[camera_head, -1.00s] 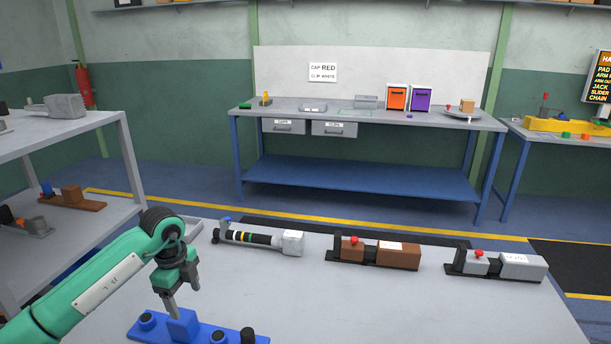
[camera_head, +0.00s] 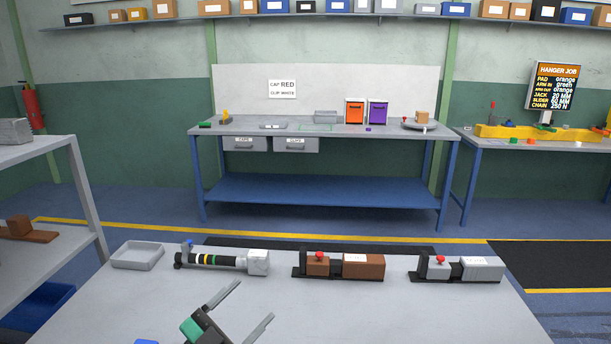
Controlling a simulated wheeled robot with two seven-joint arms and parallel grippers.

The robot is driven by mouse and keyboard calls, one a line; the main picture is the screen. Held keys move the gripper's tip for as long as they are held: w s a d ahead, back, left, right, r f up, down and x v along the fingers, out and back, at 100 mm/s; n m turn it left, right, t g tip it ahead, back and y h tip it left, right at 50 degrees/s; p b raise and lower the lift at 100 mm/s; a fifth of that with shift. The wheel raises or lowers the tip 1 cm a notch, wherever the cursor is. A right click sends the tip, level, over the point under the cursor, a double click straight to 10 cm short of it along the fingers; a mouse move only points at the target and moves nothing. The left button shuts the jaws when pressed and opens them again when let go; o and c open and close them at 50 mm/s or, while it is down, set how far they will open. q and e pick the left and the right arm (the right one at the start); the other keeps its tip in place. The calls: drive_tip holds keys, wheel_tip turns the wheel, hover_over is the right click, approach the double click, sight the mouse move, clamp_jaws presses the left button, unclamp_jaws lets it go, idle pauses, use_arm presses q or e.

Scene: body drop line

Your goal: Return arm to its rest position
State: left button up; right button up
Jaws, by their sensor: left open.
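My left gripper (camera_head: 256,300) shows at the bottom, left of centre, above the near grey table (camera_head: 400,310). Its two grey fingers are spread apart, point up and to the right in the picture, and hold nothing. Only its dark and green wrist end shows; the rest of the left arm is out of the frame. A small bit of the blue fixture (camera_head: 146,341) shows at the bottom edge, left of the gripper. My right gripper is not in view.
Along the table's far edge are a grey tray (camera_head: 138,255), a striped rod device (camera_head: 215,260), a brown block device (camera_head: 362,266) and a grey block device (camera_head: 480,269). A grey shelf rack (camera_head: 88,200) stands at left. The table's right front is clear.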

use_arm(q)
drive_tip(key=s+a+f+n+g+y, duration=0.1)
drive_tip(key=s+a+f+n+y, duration=0.3)
drive_tip(key=a+f+n+y, duration=0.4)
drive_tip(key=s+a+f+n+g+y, duration=0.1)
drive_tip(key=s+a+f+n+y, duration=0.35)
drive_tip(key=f+n+y, duration=0.4)
drive_tip(key=s+f+m+g, duration=0.1)
drive_tip(key=s+f+g, duration=0.4)
drive_tip(key=s, duration=0.4)
drive_tip(key=s+f+m+g, duration=0.2)
drive_tip(key=s+f+g, duration=0.3)
drive_tip(key=s, duration=0.5)
wheel_tip(320, 180, down, 28)
drive_tip(key=g+p, duration=0.1)
drive_tip(key=p, duration=0.3)
drive_tip(key=s+a+f+g+p, duration=0.1)
drive_tip(key=s+a+f+p, duration=0.1)
drive_tip(key=s+f, duration=1.4)
drive_tip(key=s, duration=0.3)
drive_tip(key=shift+a+f+g+p, duration=0.2)
drive_tip(key=shift+a+g+p, duration=0.1)
drive_tip(key=shift+a+p, duration=0.05)
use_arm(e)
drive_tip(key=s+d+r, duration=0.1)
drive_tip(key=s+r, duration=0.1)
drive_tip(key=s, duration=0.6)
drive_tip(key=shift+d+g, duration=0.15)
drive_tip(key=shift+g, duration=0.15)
